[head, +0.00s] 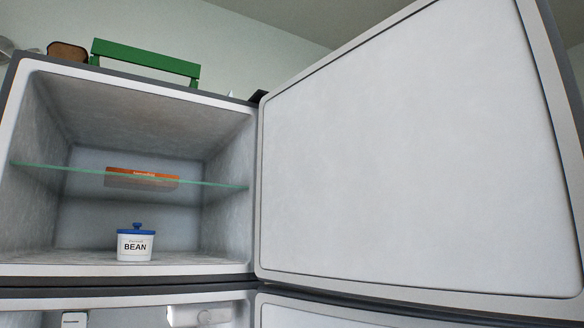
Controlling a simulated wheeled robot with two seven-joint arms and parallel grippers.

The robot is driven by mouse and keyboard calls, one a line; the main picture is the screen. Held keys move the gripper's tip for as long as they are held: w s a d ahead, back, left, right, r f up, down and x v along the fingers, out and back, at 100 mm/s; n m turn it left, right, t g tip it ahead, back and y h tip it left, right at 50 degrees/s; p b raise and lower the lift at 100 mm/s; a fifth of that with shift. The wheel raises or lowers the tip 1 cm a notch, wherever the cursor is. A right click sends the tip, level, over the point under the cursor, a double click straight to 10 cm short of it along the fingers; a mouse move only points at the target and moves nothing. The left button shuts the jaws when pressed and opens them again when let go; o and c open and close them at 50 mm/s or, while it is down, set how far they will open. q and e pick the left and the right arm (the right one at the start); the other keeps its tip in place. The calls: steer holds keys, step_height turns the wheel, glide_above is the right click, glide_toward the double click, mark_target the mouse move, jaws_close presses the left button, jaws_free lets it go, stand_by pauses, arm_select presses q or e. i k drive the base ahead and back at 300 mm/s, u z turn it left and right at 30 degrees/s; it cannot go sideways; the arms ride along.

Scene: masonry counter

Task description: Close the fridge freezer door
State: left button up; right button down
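The freezer door (410,150) stands wide open, hinged on the right side of the freezer compartment and swung out toward me. Its pale inner panel fills the right half of the head view. The open freezer compartment (150,110) is at the left, with its inside fully exposed. The door's outer face and any handle are hidden. Neither of my grippers shows in this view.
A glass shelf (215,185) crosses the compartment, with an orange package (143,174) at its level. A white bean jar (135,246) with a blue lid stands on the compartment floor. A green object (145,58) and a brown object (67,51) are on top of the fridge. The lower compartment (130,316) shows below.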

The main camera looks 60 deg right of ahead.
mark_target(433, 159)
steer(key=u, duration=1.3)
steer(key=k, duration=2.25)
steer(key=z, duration=1.9)
steer(key=i, duration=0.5)
steer(key=u, duration=0.35)
